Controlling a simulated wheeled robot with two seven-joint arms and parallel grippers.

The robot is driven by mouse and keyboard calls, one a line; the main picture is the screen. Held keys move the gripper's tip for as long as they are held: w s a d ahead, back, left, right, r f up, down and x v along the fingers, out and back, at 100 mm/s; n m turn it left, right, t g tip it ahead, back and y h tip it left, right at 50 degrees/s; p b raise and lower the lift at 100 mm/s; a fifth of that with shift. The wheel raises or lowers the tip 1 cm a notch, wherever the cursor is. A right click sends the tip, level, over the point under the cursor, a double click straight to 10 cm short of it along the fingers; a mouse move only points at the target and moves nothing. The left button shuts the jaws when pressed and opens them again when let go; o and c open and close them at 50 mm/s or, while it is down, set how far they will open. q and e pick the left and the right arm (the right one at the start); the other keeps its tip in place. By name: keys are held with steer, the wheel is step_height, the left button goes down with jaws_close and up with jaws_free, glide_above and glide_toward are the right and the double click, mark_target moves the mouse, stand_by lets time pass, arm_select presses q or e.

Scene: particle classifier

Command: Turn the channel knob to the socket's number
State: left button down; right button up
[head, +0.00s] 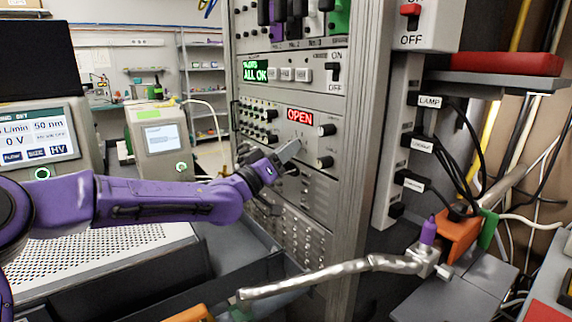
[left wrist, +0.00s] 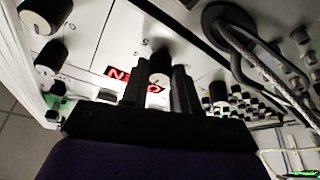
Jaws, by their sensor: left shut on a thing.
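My left gripper (head: 278,164) reaches in from the left to the grey rack panel (head: 318,190), below a red display (head: 299,116) reading "OPEN". In the left wrist view, its two dark fingers (left wrist: 159,86) are shut on a small black knob with a pale face (left wrist: 159,63), one finger on each side. In the head view the gripper hides this knob, and its pointer setting cannot be read. The red display (left wrist: 120,73) is partly hidden behind the fingers in the wrist view. No socket number is readable. My right gripper is not in view.
Other black knobs (head: 326,130) sit close by on the panel. A green display (head: 256,70) reads "ALL OK". Right of the rack, a power strip (head: 393,140) holds labelled black plugs with hanging cables. A silver tube (head: 340,272) crosses the lower right.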

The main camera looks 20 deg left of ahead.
arm_select(q)
steer(key=shift+w+a+r+m+g+h+b, duration=0.1)
steer(key=shift+r+m+g+h+b, duration=0.15)
steer(key=shift+m+h+b, duration=0.75)
steer(key=shift+a+r+m+g+h+p, duration=0.15)
steer(key=shift+r+m+h, duration=0.15)
steer(key=shift+m, duration=1.4)
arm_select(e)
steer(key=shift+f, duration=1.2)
arm_select(q)
steer(key=shift+m, duration=0.3)
steer(key=c, duration=0.8)
jaws_free()
steer(key=shift+w+d, duration=0.1)
steer(key=shift+c, duration=0.2)
step_height(320, 180, up, 3)
steer(key=shift+d, duration=0.1)
steer(key=s+d+r+p, duration=0.1)
steer(key=s+d+r, duration=0.2)
steer(key=s+r, duration=0.6)
steer(key=s, duration=0.4)
steer(key=shift+s+d+r+p, duration=0.2)
steer(key=shift+d+r+p, duration=0.05)
steer(key=shift+d+p, duration=0.15)
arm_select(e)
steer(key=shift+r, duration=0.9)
